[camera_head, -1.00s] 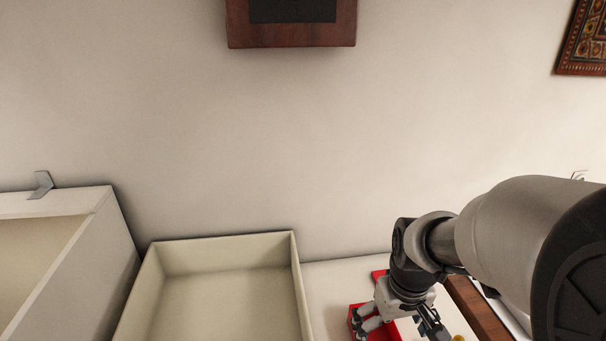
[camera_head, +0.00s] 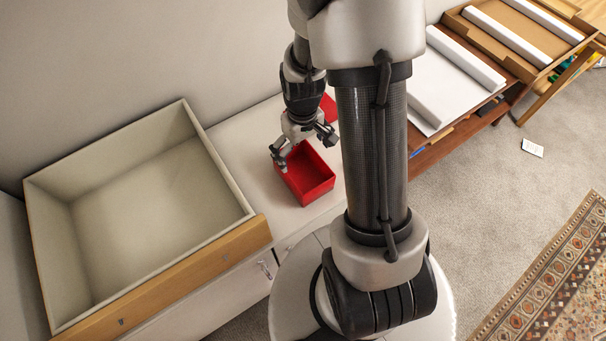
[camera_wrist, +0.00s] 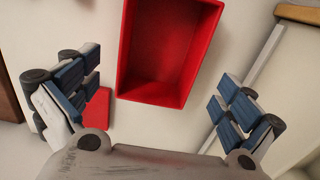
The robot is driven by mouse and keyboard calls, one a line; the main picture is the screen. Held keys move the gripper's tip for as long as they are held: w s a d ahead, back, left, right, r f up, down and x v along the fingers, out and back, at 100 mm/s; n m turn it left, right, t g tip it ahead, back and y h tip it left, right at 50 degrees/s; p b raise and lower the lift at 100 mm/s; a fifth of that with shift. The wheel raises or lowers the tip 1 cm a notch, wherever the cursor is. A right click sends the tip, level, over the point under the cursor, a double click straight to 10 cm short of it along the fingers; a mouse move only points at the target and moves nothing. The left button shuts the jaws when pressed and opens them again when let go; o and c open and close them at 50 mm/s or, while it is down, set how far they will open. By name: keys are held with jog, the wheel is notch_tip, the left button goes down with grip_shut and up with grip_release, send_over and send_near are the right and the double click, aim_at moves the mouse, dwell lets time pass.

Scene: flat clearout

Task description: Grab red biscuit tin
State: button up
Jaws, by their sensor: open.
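The red biscuit tin (camera_head: 308,184) is an open, empty-looking box on the white cabinet top, right of the large drawer. It also shows in the wrist view (camera_wrist: 165,62), top centre and cut off by the upper edge. My gripper (camera_head: 304,147) is open at the tin's far end, its fingers spread and holding nothing. In the wrist view my gripper (camera_wrist: 158,96) has one finger on each side, with the tin's near end lying between and ahead of them. A flat red piece (camera_head: 328,106), perhaps the lid, lies behind my gripper; it is partly hidden.
A large open drawer (camera_head: 245,237) with a wooden front stands left of the tin. The white cabinet top (camera_head: 243,133) between them is bare. A wooden shelf unit (camera_head: 437,150) with white rolls stands right. A patterned rug (camera_head: 550,290) and a small white card (camera_head: 532,148) lie on the carpet.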

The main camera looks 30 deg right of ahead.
jog(key=b, duration=0.3)
send_over(303, 177)
notch_tip(303, 177, down, 7)
jog(key=shift+r, duration=0.25)
jog(key=shift+c, duration=0.5)
jog(key=c, duration=1.1)
